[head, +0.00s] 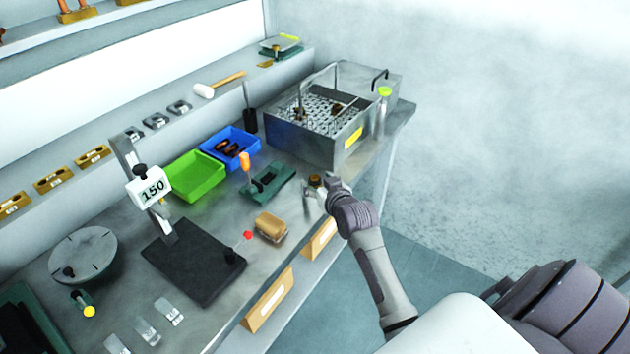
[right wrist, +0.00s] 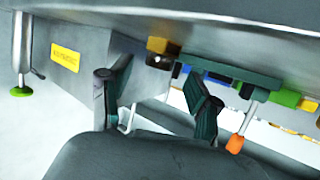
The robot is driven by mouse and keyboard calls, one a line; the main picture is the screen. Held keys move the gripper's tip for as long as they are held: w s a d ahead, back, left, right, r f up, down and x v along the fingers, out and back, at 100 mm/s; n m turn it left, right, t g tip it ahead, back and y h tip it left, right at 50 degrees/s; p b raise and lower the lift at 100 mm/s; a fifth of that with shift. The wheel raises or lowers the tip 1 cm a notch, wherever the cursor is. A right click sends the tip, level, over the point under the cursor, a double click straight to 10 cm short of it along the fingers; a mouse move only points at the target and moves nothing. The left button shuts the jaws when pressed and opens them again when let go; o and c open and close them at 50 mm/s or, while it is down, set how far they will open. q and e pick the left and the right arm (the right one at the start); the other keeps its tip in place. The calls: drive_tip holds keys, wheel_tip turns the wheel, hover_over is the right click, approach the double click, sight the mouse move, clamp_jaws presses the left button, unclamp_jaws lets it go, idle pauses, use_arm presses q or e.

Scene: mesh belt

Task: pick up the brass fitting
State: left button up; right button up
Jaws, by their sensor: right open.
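A small brass fitting (head: 315,180) stands on the grey bench, between the green clamp fixture and the front edge. It is partly hidden by my right gripper (head: 318,193) in the head view. In the right wrist view, which is turned over, the brass fitting (right wrist: 157,46) shows a brass part and a dark round part. My right gripper (right wrist: 160,80) is open, with one finger on each side of the fitting in that picture. I cannot tell whether a finger touches it. My left gripper is not in view.
A green clamp fixture (head: 270,181) with an orange handle stands close by. The grey mesh-belt tank (head: 322,148) is behind the gripper. A blue bin (head: 247,141), a green bin (head: 197,186), a tan block (head: 271,227) and a height gauge (head: 150,190) stand to the left.

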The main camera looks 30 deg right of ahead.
sight(315, 178)
drive_tip(key=x, duration=0.3)
drive_tip(key=shift+w+d+f, duration=0.2)
drive_tip(key=shift+w, duration=0.05)
drive_tip(key=shift+s, duration=0.1)
clamp_jaws()
drive_tip(key=shift+r, duration=0.1)
